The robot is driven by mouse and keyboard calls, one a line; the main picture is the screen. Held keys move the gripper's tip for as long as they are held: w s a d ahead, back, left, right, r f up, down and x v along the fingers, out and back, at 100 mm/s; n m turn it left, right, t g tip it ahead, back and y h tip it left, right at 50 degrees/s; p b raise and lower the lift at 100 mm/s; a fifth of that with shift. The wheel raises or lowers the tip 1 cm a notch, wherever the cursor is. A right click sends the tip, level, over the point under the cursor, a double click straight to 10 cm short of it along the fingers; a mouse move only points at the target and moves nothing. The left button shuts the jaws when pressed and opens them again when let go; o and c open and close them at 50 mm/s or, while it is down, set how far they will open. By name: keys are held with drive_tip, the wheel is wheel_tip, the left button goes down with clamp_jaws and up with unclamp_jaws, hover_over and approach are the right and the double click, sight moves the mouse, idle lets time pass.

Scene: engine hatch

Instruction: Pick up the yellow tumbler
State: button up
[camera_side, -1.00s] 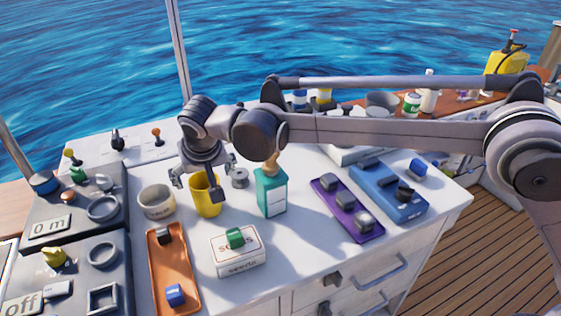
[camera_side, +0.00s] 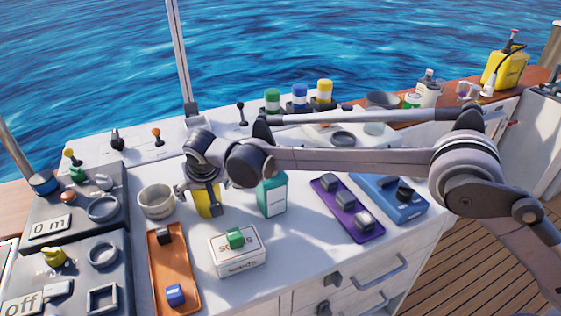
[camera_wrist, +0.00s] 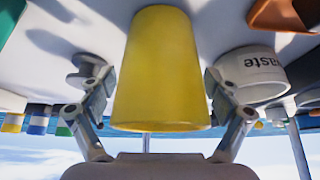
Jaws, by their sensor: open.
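The yellow tumbler (camera_side: 201,204) stands on the white counter, left of the teal bottle; my gripper hides part of it in the side view. In the wrist view the tumbler (camera_wrist: 160,75) fills the middle, between the two fingers. My gripper (camera_side: 203,199) is down around the tumbler. In the wrist view my gripper (camera_wrist: 160,98) is open, one finger on each side of the tumbler, with a gap showing at the fingers.
A whitish cup (camera_side: 157,202) stands close on the tumbler's left; its lettering shows in the wrist view (camera_wrist: 262,62). The teal bottle (camera_side: 272,195) stands close on the right. An orange tray (camera_side: 172,270) and a white box with a green block (camera_side: 237,254) lie in front.

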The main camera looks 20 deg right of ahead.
drive_tip(key=c, duration=1.2)
drive_tip(key=shift+c, duration=0.2)
drive_tip(key=shift+r, duration=0.15)
